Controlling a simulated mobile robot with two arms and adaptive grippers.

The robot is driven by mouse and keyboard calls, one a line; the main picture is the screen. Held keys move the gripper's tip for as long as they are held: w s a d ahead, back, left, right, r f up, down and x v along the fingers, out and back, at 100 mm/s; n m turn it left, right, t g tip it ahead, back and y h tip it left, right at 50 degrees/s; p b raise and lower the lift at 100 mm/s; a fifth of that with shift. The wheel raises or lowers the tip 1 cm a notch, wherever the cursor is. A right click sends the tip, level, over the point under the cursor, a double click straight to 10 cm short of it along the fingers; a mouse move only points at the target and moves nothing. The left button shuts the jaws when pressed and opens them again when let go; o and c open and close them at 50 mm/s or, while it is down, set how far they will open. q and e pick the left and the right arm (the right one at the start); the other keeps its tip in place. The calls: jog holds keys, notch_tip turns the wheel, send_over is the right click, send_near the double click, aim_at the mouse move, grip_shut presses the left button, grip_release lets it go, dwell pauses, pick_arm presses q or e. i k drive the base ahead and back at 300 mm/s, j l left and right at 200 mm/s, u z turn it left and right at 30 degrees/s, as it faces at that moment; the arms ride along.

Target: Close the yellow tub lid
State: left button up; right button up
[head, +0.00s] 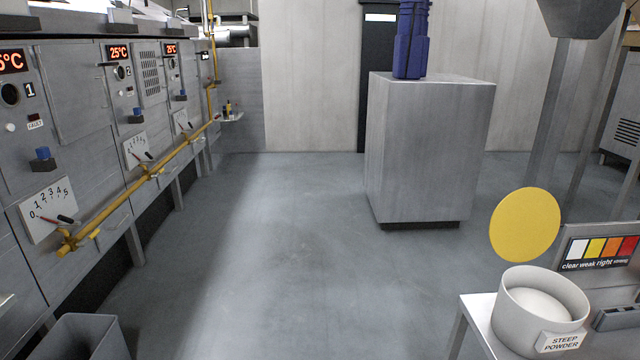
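A round yellow lid (525,224) stands upright at the lower right of the head view, behind and above a white tub. The tub (512,318) is labelled "STEEP POWDER" and stands on a pale table. Its top is open, and pale powder (540,303) shows inside. The lid appears raised at the tub's back rim; the hinge itself is too small to tell. Neither of my grippers shows in the view.
A colour chart (600,251) and a dark object (617,317) are right of the tub on the table (478,312). A grey cabinet (425,150) stands mid-room. Control panels with a yellow pipe (130,192) line the left. A grey bin (85,338) is lower left. The central floor is clear.

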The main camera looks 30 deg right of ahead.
aim_at(525, 223)
jog(key=i+l+z, duration=0.1)
jog(key=i+z, duration=0.75)
jog(key=i+j+z, duration=0.2)
jog(key=i+z, duration=0.2)
jog(key=i+j+z, duration=0.3)
jog(key=z, duration=0.15)
jog(key=i, duration=0.05)
